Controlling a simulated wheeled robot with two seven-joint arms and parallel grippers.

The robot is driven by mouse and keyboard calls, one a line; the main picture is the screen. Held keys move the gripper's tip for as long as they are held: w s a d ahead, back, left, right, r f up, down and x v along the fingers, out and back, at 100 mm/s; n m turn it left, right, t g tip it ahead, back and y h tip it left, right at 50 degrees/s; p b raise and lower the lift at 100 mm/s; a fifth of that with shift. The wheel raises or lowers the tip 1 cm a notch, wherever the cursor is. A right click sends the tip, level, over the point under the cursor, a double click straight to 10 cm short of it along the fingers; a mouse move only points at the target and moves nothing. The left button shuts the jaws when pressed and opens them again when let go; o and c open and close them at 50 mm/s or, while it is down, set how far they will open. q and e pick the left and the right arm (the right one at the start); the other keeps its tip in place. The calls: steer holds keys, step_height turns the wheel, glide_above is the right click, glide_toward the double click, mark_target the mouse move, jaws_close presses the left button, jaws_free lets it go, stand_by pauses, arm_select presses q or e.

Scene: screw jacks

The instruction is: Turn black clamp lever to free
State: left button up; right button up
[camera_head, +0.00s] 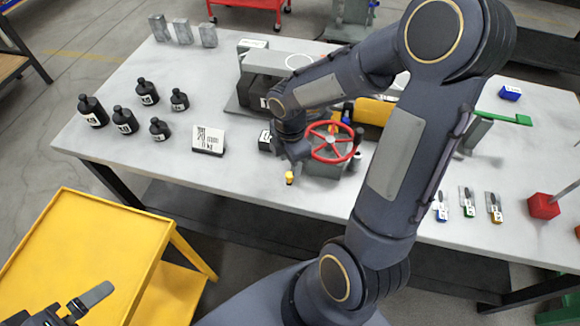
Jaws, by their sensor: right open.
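A screw jack with a red handwheel (331,142) stands near the front edge of the grey table, partly behind my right arm. A small dark upright part (357,137) shows at the wheel's right rim; I cannot tell whether it is the black clamp lever or the wheel's handle. My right gripper (300,158) points down just left of the handwheel. It is open, but its fingertips are hard to make out against the jack, and I cannot tell whether they touch anything. My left gripper (80,304) is partly in view at the bottom left, over the yellow cart.
Several black bottles (125,119) and a white sign (209,139) stand left on the table (235,175). A grey machine (270,68) is behind the jack. Small tagged tools (467,201) and a red block (543,206) lie right. A yellow cart (75,250) stands front left.

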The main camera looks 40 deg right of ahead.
steer(key=shift+r, duration=1.35)
